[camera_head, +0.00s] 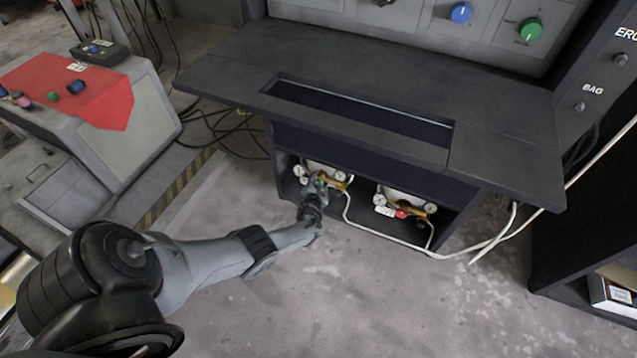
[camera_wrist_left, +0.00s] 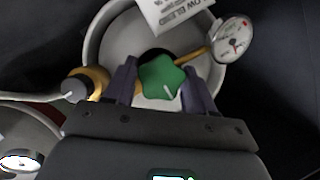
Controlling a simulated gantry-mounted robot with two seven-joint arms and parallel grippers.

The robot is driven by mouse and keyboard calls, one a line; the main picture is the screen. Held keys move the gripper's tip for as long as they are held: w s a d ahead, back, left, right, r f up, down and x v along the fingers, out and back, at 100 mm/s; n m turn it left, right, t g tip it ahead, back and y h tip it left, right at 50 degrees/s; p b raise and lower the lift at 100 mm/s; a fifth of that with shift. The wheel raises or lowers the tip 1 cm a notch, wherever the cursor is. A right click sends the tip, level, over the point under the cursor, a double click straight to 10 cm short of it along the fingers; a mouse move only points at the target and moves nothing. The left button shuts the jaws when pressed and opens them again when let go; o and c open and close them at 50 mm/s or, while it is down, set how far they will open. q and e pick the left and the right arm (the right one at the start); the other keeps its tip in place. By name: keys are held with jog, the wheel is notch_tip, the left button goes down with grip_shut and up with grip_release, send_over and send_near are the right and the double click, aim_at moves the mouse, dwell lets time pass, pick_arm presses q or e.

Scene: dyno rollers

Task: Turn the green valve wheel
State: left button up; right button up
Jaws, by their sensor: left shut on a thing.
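The green valve wheel (camera_wrist_left: 161,77) is a small lobed knob with a white mark, in front of a grey-white gas bottle (camera_wrist_left: 113,44) in the left wrist view. In the head view the wheel (camera_head: 319,184) shows as a small green spot low in the dark cabinet. My left gripper (camera_wrist_left: 160,85) is shut on the wheel, with one finger on each side of it. The gripper also shows in the head view (camera_head: 318,186), reaching into the left part of the cabinet opening. My right gripper is not in view.
Brass fittings and a pressure gauge (camera_wrist_left: 232,38) sit close beside the fingers. A second bottle with a red knob (camera_head: 401,214) stands to the right in the cabinet. A dark bench top (camera_head: 480,120) overhangs the opening. A white hose (camera_head: 385,236) runs along the front.

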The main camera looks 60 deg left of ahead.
pick_arm(q)
jog(key=o, duration=0.9)
jog(key=shift+o, duration=0.2)
jog(key=shift+s+d+r+p, duration=0.3)
jog(key=shift+d+p, duration=0.1)
jog(key=shift+p, duration=0.25)
jog(key=p+v, duration=0.7)
jog(key=v, duration=0.2)
jog(key=shift+s+d, duration=0.25)
jog(key=shift+d, duration=0.05)
